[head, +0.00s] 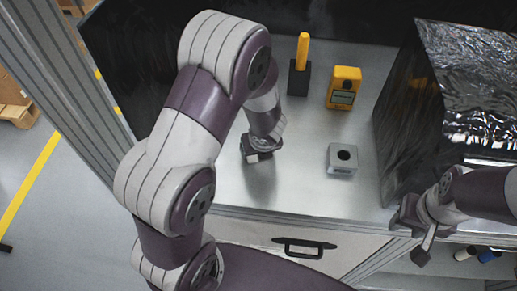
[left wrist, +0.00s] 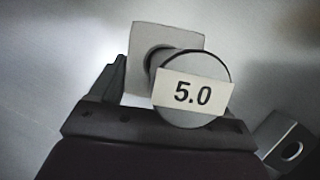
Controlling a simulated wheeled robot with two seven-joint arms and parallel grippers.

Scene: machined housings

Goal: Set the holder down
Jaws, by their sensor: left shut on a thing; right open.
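In the left wrist view, the piece in my left gripper, which I take as the holder (left wrist: 192,94), shows a round end with a white label reading "5.0". A pale square plate with a dark round opening (left wrist: 142,38) shows directly behind it. My left gripper (head: 260,152) is shut on this piece, low over the metal tabletop. The head view hides most of the piece, and I cannot tell whether it touches the table. My right gripper (head: 424,236) is open, near the table's front right edge.
A grey block with a dark hole (head: 342,160) sits right of my left gripper. Behind stand a yellow-handled tool (head: 303,50) in a black block (head: 298,80) and a yellow meter (head: 343,88). The front middle tabletop is clear.

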